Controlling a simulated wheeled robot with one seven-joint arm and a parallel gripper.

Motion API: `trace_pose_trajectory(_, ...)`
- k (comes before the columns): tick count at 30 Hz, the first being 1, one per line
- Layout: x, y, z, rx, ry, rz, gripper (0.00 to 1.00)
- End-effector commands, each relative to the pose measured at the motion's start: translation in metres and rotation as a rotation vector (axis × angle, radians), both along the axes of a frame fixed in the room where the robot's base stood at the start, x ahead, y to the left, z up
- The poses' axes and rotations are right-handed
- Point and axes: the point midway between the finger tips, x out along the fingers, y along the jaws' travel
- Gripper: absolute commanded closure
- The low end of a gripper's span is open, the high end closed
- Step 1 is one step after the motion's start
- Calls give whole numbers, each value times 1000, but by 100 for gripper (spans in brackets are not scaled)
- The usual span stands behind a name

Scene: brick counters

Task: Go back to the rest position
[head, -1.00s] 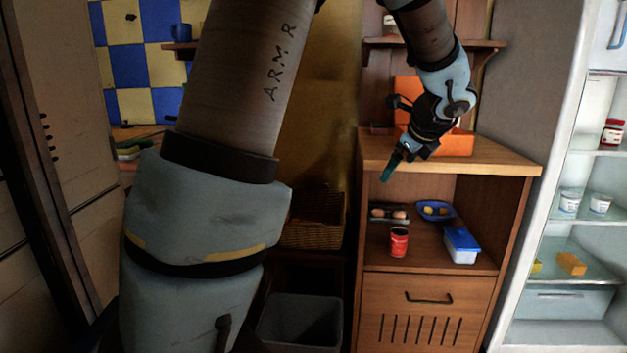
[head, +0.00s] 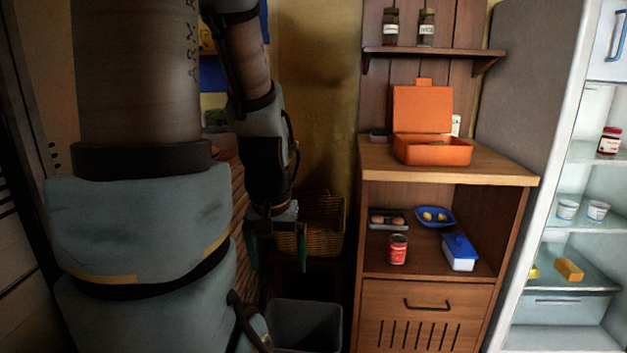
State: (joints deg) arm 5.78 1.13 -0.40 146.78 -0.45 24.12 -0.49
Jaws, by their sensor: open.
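My gripper (head: 276,260) hangs from my folded arm left of the wooden cabinet, pointing down. Its two teal fingers are apart, with nothing seen between them. It appears in front of the wicker basket (head: 326,232) and above the grey bin (head: 306,326). My large arm links cover the left part of the view and hide much of what stands behind them.
The wooden cabinet (head: 450,177) bears an open orange box (head: 432,152). Its shelf holds a red can (head: 398,250), a blue-lidded container (head: 460,252), a blue dish (head: 435,217) and a tray of eggs (head: 388,219). An open fridge (head: 563,307) stands at right.

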Motion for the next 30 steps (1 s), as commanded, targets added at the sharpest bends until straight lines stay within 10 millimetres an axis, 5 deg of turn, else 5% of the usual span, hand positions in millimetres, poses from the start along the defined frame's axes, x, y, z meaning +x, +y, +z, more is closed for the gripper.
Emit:
trace_pose_trajectory(15,0,0,134,2,0,-6,2)
trace_pose_trajectory(21,0,0,153,2,0,-7,2)
trace_pose_trajectory(30,1,0,152,2,0,-7,2)
